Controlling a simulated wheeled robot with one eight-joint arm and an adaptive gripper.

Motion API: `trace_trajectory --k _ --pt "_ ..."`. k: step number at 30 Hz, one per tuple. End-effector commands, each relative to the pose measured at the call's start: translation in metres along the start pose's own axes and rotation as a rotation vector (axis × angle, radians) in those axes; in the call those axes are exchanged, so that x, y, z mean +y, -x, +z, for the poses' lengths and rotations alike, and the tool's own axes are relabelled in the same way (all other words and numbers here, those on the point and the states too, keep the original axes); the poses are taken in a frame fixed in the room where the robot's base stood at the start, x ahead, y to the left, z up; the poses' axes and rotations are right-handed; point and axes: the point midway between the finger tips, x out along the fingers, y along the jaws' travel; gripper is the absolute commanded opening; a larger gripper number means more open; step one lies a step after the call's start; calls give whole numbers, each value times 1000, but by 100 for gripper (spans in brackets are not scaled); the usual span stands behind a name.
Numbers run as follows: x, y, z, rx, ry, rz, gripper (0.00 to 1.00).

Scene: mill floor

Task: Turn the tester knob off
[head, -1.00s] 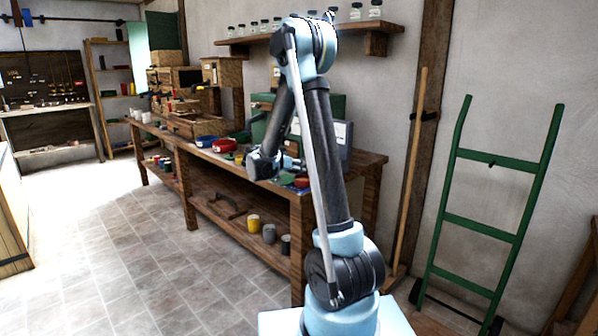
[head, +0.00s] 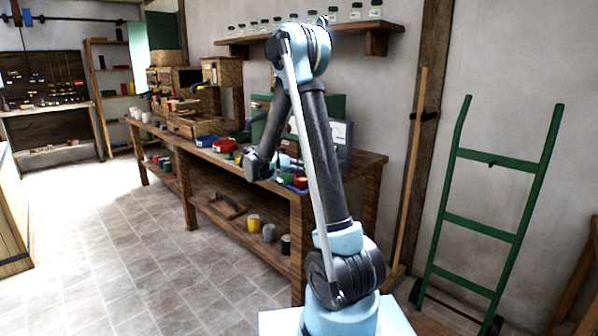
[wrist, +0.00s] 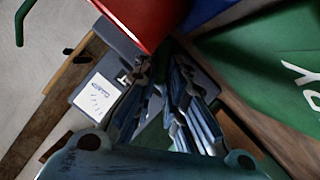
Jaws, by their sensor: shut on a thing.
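The tester is a grey box (head: 343,153) with a white meter face, at the near end of the workbench, partly behind my arm in the head view. In the wrist view the tester (wrist: 110,68) lies left of my fingers, its white dial face showing. My gripper (wrist: 160,68) is at the tester's front, its blue linked fingers closed together. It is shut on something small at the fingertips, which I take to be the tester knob. The knob itself is hidden by the fingers, so its angle cannot be seen.
A red cylinder (wrist: 143,18) is close to the fingertips in the wrist view. A green surface with white letters (wrist: 268,70) lies to the right. The workbench (head: 372,160) also holds boxes and tins. A green hand truck (head: 487,229) leans on the wall at right.

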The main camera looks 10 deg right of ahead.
Motion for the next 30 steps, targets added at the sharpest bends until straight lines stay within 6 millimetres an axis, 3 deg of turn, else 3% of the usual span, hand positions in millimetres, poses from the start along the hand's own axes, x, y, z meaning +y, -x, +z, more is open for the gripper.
trace_trajectory --k 15,30 --pt "-9 -2 1 0 348 144 0" --pt "-11 -2 2 0 459 190 0"
